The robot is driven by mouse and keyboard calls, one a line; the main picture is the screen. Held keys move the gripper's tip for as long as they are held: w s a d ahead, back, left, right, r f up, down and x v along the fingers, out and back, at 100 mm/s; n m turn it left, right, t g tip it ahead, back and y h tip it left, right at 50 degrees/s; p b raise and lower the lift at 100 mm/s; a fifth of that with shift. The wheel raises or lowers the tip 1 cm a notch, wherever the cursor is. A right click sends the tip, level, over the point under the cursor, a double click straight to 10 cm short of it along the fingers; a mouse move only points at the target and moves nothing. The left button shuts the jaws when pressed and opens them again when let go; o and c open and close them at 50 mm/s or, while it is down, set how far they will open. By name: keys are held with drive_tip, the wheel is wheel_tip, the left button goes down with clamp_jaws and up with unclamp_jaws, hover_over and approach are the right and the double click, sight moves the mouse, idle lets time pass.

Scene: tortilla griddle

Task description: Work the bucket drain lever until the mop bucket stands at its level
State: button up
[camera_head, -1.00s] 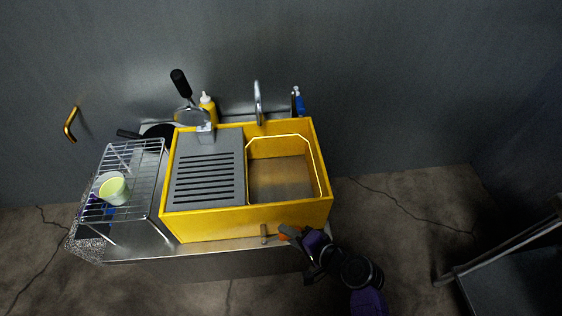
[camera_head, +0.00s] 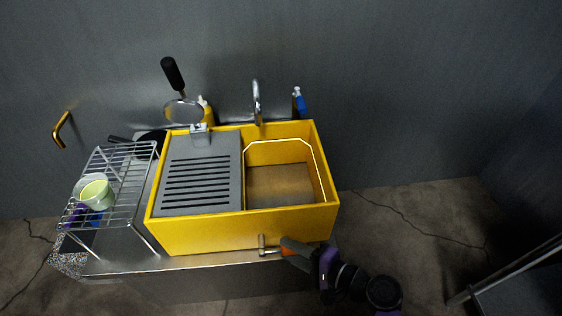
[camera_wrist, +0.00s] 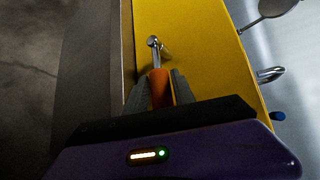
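The yellow mop bucket (camera_head: 238,231) stands on a metal counter, with a grey slotted grate on its left and an open basin on its right. A pale line runs around the inside of the basin; I cannot tell the water level from the brown surface below it. The drain lever (camera_head: 270,251), a metal stem with an orange handle, sticks out low on the bucket's front. It also shows in the wrist view (camera_wrist: 159,88). My gripper (camera_head: 286,246) is at the handle, its grey fingers (camera_wrist: 160,86) on both sides of it, apparently shut on it.
The floor at the right is mostly clear.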

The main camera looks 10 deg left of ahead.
drive_tip(key=shift+d+r, duration=0.1)
drive_tip(key=shift+s+d, duration=0.15)
drive_tip(key=shift+s, duration=0.2)
drive_tip(key=shift+s+d+p, duration=0.25)
drive_tip(key=shift+s+p, duration=0.1)
drive_tip(key=shift+s, duration=0.45)
drive_tip(key=shift+s+d+p, duration=0.2)
drive_tip(key=shift+s+p, duration=0.15)
drive_tip(key=shift+s, duration=0.45)
drive_tip(key=shift+s+d+p, duration=0.25)
drive_tip(key=shift+s+p, duration=0.1)
drive_tip(key=shift+s, duration=0.45)
drive_tip(key=o, duration=0.3)
drive_tip(key=shift+p+v, duration=1.05)
drive_tip(key=shift+v, duration=1.95)
